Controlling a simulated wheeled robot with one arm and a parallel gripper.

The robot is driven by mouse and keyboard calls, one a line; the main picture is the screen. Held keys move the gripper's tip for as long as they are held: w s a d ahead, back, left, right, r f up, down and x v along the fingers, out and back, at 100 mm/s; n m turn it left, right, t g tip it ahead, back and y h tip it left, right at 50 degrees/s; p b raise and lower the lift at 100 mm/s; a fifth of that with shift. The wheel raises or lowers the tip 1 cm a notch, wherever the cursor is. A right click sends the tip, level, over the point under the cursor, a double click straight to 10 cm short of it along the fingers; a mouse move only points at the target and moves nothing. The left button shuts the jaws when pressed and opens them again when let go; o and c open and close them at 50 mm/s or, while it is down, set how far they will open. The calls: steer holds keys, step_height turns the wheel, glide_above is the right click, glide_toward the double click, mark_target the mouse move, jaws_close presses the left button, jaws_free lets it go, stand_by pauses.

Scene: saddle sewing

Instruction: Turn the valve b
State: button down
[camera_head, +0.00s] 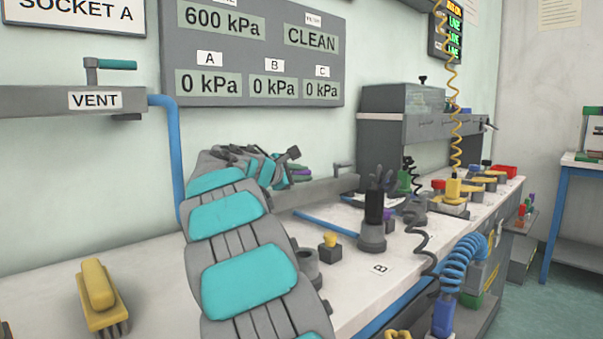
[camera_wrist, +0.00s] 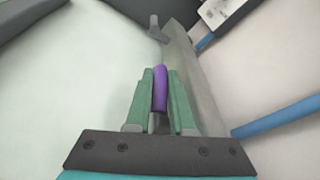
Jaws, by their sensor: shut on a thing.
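A purple valve handle (camera_wrist: 160,88) stands upright in the wrist view, beside a long grey bar (camera_wrist: 190,72). My gripper (camera_wrist: 161,76) has its two green fingers closed on the handle from both sides. In the head view, my gripper (camera_head: 292,171) is at the grey bar (camera_head: 330,187) behind the bench, largely hidden by my own arm. No letter shows on the purple handle, so I cannot tell which valve it is. The wall display (camera_head: 255,48) reads 0 kPa under A, B and C.
A grey lever (camera_wrist: 155,27) rises farther along the bar. A blue hose (camera_head: 325,223) crosses the white bench near a black-topped fitting (camera_head: 373,222) and a small yellow-topped block (camera_head: 330,245). A yellow brush (camera_head: 100,290) lies at left. A VENT unit (camera_head: 70,101) is on the wall.

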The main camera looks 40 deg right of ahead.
steer(key=c, duration=1.1)
jaws_free()
steer(key=shift+v, duration=3.95)
